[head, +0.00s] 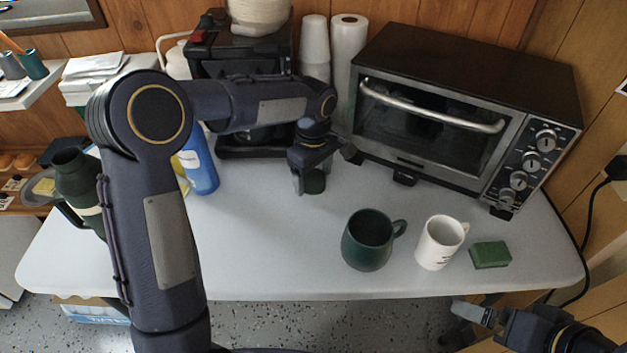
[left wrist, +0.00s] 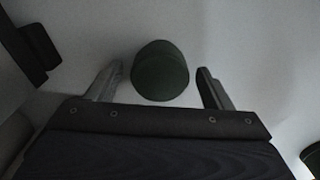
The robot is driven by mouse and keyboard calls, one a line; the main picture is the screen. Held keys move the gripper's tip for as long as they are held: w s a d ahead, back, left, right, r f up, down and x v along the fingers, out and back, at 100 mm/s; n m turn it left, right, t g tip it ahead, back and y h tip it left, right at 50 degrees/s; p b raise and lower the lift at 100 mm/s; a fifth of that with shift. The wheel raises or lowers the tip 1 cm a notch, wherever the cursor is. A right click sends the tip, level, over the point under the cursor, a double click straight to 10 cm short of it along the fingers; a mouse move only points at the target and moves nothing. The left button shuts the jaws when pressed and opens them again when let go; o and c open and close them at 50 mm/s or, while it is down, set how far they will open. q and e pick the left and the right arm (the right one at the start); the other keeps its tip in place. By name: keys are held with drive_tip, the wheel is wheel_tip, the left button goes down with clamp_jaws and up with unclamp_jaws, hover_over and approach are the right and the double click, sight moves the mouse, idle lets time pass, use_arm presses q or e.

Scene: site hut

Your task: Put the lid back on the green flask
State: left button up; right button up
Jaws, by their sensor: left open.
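The green flask (head: 76,178) stands at the left end of the table, partly hidden behind my left arm. A dark green round lid (head: 315,183) lies on the table in front of the coffee maker. My left gripper (head: 322,173) is over the lid, pointing down and open. In the left wrist view the lid (left wrist: 160,68) sits between the two spread fingers (left wrist: 158,86), with a gap on each side. My right gripper (head: 476,314) is low at the front right, by the table's front edge; only part of it shows.
A dark green mug (head: 367,243), a white mug (head: 440,243) and a green sponge (head: 490,254) stand front right. A toaster oven (head: 440,170) and a black coffee maker (head: 235,140) stand behind. A blue bottle (head: 200,165) is left of the lid. The front middle table (head: 265,250) is clear.

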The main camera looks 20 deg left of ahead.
use_arm(q)
drive_tip(key=shift+f, duration=0.2)
drive_tip(key=shift+c, duration=0.3)
drive_tip(key=c, duration=1)
drive_tip(key=shift+o, duration=0.2)
drive_tip(key=shift+r, duration=0.5)
wheel_tip(320, 180, up, 2)
drive_tip(key=shift+r+p, duration=0.15)
drive_tip(key=shift+p, duration=0.2)
drive_tip(key=s+a+r+p, duration=0.1)
drive_tip(key=s+a+r, duration=0.5)
drive_tip(key=s+r, duration=0.3)
drive_tip(key=s, duration=0.3)
drive_tip(key=shift+s+r, duration=0.35)
